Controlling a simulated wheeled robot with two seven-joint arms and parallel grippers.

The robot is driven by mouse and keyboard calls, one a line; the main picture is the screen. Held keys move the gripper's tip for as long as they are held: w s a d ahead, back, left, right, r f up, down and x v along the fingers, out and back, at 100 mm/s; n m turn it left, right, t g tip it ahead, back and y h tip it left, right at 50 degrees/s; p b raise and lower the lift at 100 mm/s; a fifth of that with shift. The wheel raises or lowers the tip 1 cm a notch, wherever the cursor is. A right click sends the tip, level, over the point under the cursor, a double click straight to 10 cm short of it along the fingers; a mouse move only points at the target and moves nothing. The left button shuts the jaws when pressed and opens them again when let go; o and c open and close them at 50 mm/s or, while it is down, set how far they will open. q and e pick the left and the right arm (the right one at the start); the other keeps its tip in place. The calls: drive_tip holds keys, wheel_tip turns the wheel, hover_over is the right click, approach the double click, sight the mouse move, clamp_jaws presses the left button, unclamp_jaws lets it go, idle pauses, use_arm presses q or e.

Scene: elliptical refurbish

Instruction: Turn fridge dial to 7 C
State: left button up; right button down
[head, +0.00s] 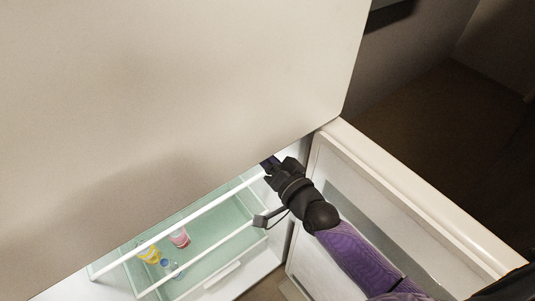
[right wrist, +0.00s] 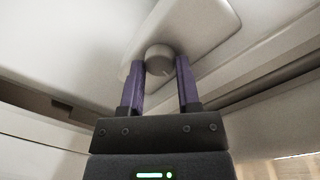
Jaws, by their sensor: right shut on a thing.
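The fridge dial (right wrist: 160,60) is a small round grey knob with a mark on its face, on a pale raised housing (right wrist: 205,22) under the fridge ceiling. In the right wrist view, the two purple fingers of my right gripper (right wrist: 160,72) stand on either side of the dial and are shut on it. No numbers are readable on the dial or housing. In the head view, my right gripper (head: 272,165) reaches into the fridge below the upper door, and the dial is hidden there. My left gripper is not in view.
The closed upper door (head: 180,90) hangs over the opening. The open lower door (head: 400,190) stands to the right of my right arm. Below the gripper, a glass shelf (head: 215,220) with white edges sits above a few small containers, including a pink one (head: 180,237).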

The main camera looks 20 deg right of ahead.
drive_tip(key=shift+f+n, duration=0.1)
drive_tip(key=shift+n, duration=0.9)
drive_tip(key=shift+c, duration=1.6)
unclamp_jaws()
drive_tip(key=shift+p, duration=0.3)
drive_tip(key=v, duration=1)
drive_tip(key=shift+f, duration=0.1)
